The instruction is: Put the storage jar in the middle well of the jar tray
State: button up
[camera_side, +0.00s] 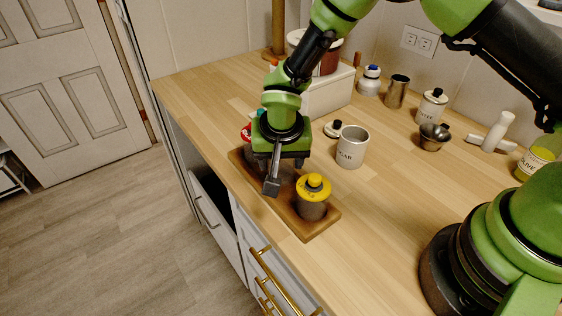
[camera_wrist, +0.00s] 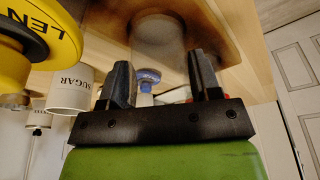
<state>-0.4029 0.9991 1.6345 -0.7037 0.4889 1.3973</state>
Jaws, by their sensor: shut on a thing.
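The wooden jar tray (camera_side: 322,226) lies along the counter's left edge. My gripper (camera_side: 280,178) points down over its middle part. It is shut on the storage jar, which the fingers largely hide in the side view. In the wrist view a pale, blurred, see-through jar shape (camera_wrist: 158,38) shows between the fingers (camera_wrist: 162,82), against the tray (camera_wrist: 215,25). I cannot tell whether its base touches the well. A jar with a yellow lid (camera_side: 313,187) stands in the tray's near end; its lid also shows in the wrist view (camera_wrist: 40,35). A red-lidded item (camera_side: 246,133) is partly hidden behind my gripper.
A white sugar canister (camera_side: 352,147) stands open right of the tray, with its lid (camera_side: 333,129) beside it. Farther back are a blue-topped jar (camera_side: 370,80), a metal cup (camera_side: 397,91) and a small bowl (camera_side: 434,137). The counter right of the tray's near end is clear.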

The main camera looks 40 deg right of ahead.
jog(key=shift+f, duration=0.65)
jog(key=shift+f, duration=0.2)
jog(key=o, duration=1)
jog(key=shift+r, duration=0.1)
